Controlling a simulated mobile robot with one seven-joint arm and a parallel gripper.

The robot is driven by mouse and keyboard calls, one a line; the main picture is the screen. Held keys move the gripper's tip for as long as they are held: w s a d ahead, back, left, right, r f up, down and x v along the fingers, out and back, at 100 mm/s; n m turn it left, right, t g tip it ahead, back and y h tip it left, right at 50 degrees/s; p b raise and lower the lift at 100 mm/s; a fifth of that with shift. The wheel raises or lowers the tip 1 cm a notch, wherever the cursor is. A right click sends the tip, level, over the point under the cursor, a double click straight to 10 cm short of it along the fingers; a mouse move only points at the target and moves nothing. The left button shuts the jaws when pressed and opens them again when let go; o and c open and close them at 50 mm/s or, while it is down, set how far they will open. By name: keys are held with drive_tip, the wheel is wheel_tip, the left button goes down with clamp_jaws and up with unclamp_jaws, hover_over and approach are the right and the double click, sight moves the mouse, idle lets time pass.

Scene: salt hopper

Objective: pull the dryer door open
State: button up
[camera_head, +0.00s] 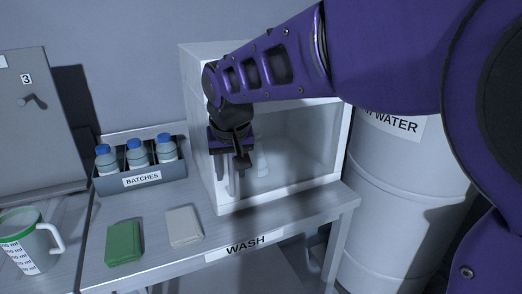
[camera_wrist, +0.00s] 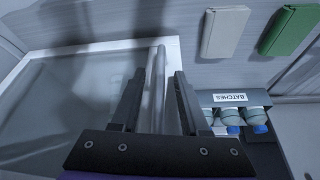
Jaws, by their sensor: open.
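The dryer is a white box (camera_head: 198,125) on the steel bench in the head view. Its front is a glass door (camera_head: 305,145) in a white frame, and it looks shut. A vertical bar handle (camera_head: 231,183) stands near the door's left edge. My gripper (camera_head: 232,165) is in front of that edge and hides the upper handle. In the wrist view, the handle (camera_wrist: 159,75) runs between the two spread fingers of my gripper (camera_wrist: 159,88). The fingers look apart from the bar on both sides. The glass (camera_wrist: 65,95) fills the left of that view.
A tray labelled BATCHES (camera_head: 142,181) with several blue-capped bottles stands left of the dryer. A green block (camera_head: 124,243) and a white block (camera_head: 184,227) lie on the bench (camera_head: 265,225) in front. A measuring jug (camera_head: 28,245) is far left, and a large water barrel (camera_head: 395,200) stands right.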

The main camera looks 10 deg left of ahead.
clamp_jaws()
idle(1.3)
